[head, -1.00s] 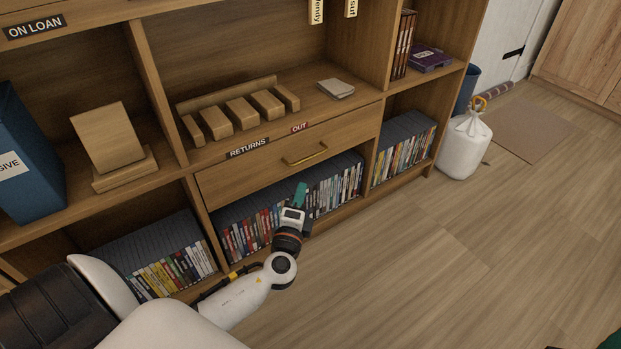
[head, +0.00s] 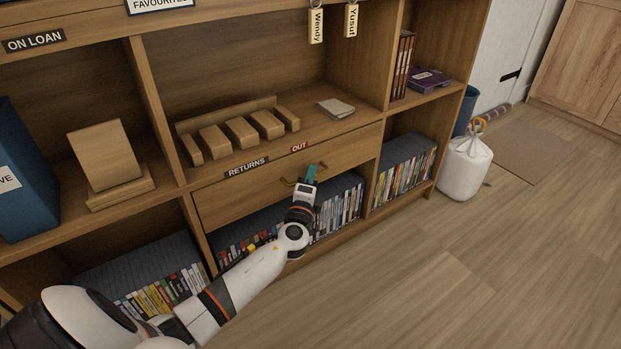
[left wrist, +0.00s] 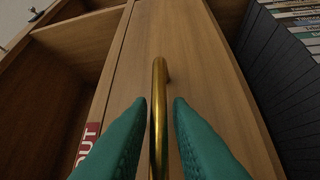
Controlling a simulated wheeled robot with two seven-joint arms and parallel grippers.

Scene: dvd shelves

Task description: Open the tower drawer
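The drawer (head: 235,194) is a wide wooden front under the middle shelf, labelled RETURNS and OUT, and it sits flush in the unit. Its brass handle (head: 289,182) is partly hidden behind my left gripper (head: 310,174) in the head view. In the left wrist view the handle (left wrist: 158,110) runs between the two teal fingers of my left gripper (left wrist: 159,105). The fingers are apart, one on each side of the bar, with a gap to it on both sides. My right gripper is not in view.
Rows of DVDs (head: 340,208) fill the shelf below the drawer. Wooden blocks in a rack (head: 240,132) and a small grey stack (head: 335,108) stand on the shelf above. A white bag (head: 465,168) stands right of the unit. The floor (head: 450,270) in front is clear.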

